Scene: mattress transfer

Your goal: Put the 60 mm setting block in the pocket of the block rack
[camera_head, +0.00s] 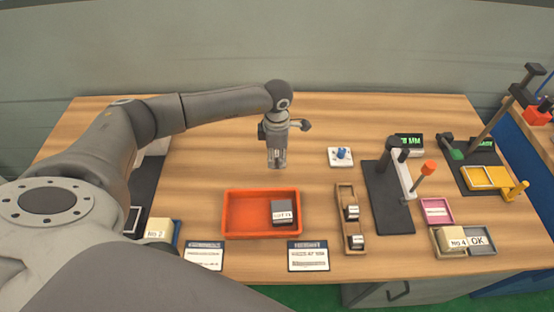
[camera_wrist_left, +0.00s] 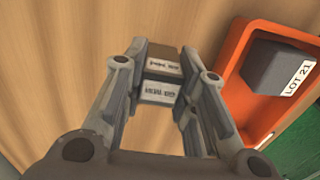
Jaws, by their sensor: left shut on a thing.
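My left gripper (camera_head: 277,163) is shut on a small grey block and holds it over the bare table, behind the orange tray. The block (camera_wrist_left: 160,82) shows between the fingers in the left wrist view, with white labels on it; the lettering is too blurred to read surely. A narrow wooden rack (camera_head: 343,193) stands right of the orange tray. Two small metal blocks with white labels (camera_head: 352,212) (camera_head: 356,241) sit in its middle and near parts. Its far part looks empty. My right gripper is out of view.
The orange tray (camera_head: 232,192) holds a dark LOT 21 block (camera_head: 283,212). Label cards (camera_head: 308,256) lie in front. A gauge stand (camera_head: 385,197) with a red knob stands right of the rack. A white pad with a blue knob (camera_head: 341,157) lies behind the rack.

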